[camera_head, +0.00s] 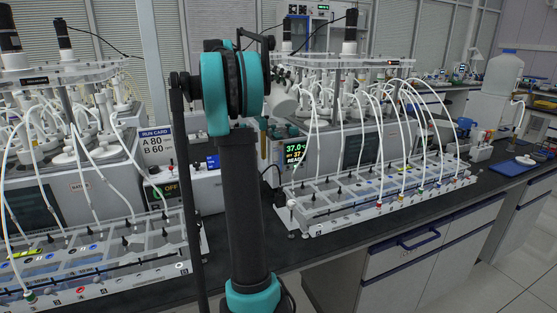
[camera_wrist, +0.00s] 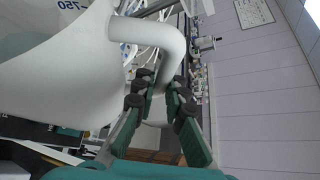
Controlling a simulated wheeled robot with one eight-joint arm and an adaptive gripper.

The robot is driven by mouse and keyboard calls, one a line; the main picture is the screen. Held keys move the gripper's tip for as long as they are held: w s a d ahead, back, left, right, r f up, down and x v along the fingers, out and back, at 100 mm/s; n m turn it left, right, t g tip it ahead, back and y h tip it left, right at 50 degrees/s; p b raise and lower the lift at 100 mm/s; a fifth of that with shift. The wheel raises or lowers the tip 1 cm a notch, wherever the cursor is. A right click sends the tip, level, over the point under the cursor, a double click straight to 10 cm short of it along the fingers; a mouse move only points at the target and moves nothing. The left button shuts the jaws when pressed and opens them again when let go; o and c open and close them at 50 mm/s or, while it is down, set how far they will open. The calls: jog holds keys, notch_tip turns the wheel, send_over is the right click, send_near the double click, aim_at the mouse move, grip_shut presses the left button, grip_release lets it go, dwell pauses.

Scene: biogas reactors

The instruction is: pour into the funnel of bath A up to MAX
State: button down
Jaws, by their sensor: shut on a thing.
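In the wrist view, my gripper (camera_wrist: 163,92) is shut on the curved handle of a large white jug (camera_wrist: 70,75). A printed 750 mark shows on the jug near the top left. The jug appears turned sideways in this view; its spout and contents are hidden. Two bath units stand on the bench: one at left (camera_head: 40,195) and one at right (camera_head: 365,140). I cannot tell which is bath A, and no funnel or MAX mark is clearly visible.
A run card (camera_head: 158,146) reads A 80, B 60. A display (camera_head: 294,151) reads 37.0; a box (camera_head: 172,190) reads OFF. Clear racks (camera_head: 375,195) with white tubes line the bench front. A large bottle (camera_head: 498,90) and blue tray (camera_head: 515,167) are at right.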

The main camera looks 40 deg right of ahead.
aim_at(284, 100)
jog(key=shift+f, duration=0.1)
jog(key=shift+w+f+m+t, duration=0.1)
jog(key=shift+f+m+t, duration=0.7)
jog(key=shift+f, duration=0.5)
jog(key=shift+w+f+m+t, duration=0.1)
jog(key=shift+f+m+t, duration=0.7)
jog(key=shift+f, duration=0.45)
notch_tip(284, 100, down, 4)
jog(key=shift+r+m+t, duration=0.25)
jog(key=shift+m+t, duration=0.55)
jog(key=shift+t, duration=0.4)
jog(key=shift+w+f+m+t, duration=0.1)
jog(key=shift+f+m+t, duration=0.6)
jog(key=shift+f, duration=0.4)
jog(key=shift+s+a+r, duration=0.2)
jog(key=shift+s+r, duration=0.4)
jog(key=shift+r, duration=0.15)
jog(key=shift+s+a+r, duration=0.2)
jog(key=shift+s+r, duration=0.35)
jog(key=shift+r, duration=0.2)
jog(key=shift+s+r, duration=0.95)
jog(key=shift+s, duration=0.2)
jog(key=shift+f, duration=0.1)
